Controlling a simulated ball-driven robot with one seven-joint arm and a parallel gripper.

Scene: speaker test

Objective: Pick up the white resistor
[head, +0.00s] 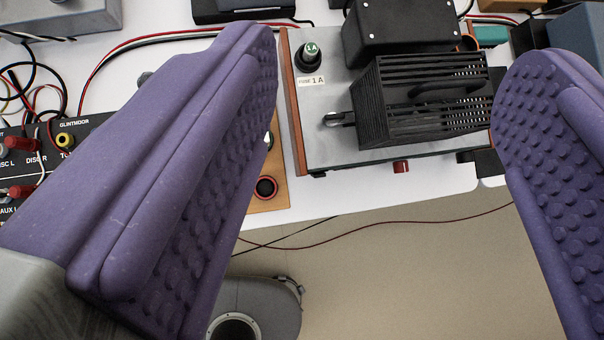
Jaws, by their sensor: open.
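My gripper (392,58) is open, with its two purple studded fingers wide apart. Nothing is held between them. I cannot make out a white resistor in this view. The left finger covers part of the bench and most of a wooden board (268,203), which has a round red-and-black socket on it. The gap between the fingers looks onto a grey-topped device and the floor beyond the bench edge.
The grey-topped device (318,150) carries a slotted black cage (420,100), a black box (400,30) and a 1A fuse holder (311,52). A black connector panel (62,150) with wires is at left. Dark red and black cables hang below the bench edge.

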